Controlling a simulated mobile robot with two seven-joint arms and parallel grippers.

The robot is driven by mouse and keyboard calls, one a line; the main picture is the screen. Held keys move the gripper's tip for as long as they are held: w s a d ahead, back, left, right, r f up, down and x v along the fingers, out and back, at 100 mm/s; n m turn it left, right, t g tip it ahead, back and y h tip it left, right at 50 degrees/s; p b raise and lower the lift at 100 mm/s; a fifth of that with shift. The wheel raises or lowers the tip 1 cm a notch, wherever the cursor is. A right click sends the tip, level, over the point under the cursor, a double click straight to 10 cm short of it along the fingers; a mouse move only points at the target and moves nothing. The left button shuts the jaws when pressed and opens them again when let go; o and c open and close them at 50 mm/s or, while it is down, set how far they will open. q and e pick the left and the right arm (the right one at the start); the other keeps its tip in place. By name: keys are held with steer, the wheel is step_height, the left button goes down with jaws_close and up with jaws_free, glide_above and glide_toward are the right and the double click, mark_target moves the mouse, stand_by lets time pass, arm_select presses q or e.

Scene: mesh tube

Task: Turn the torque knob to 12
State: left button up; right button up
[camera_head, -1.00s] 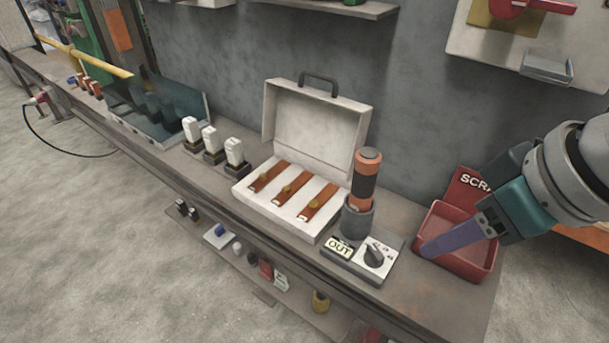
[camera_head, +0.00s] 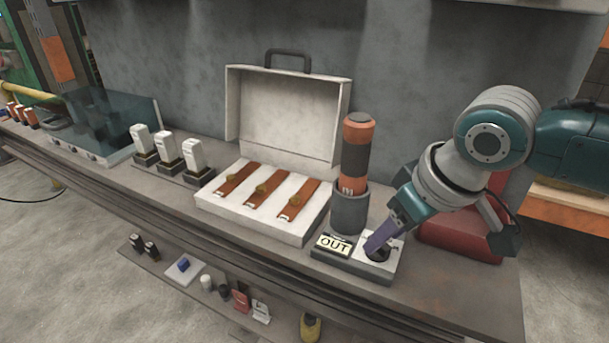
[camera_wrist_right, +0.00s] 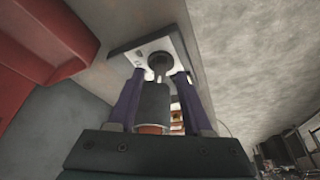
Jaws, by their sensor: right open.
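The dark torque knob (camera_head: 378,256) sits on a white dial plate (camera_head: 390,266) at the front right of a grey base. It also shows in the right wrist view (camera_wrist_right: 159,63). My right gripper (camera_head: 372,247) has come down over the knob, and its purple fingers partly cover it. In the right wrist view my right gripper (camera_wrist_right: 160,76) is open, with one fingertip to each side of the knob and gaps between. The knob's pointer direction and the dial numbers are not readable. An orange and black tool (camera_head: 356,150) stands upright in a grey holder (camera_head: 349,213). My left gripper is not in view.
An "OUT" sign (camera_head: 333,245) lies beside the dial plate. An open white case (camera_head: 245,218) with several brown straps stands to the left. A red bin (camera_head: 462,243) is behind my right arm. The bench front edge runs close below the dial.

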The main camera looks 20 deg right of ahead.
steer(key=shift+w+f, duration=0.2)
steer(key=shift+f, duration=0.3)
steer(key=shift+c, duration=0.2)
jaws_close()
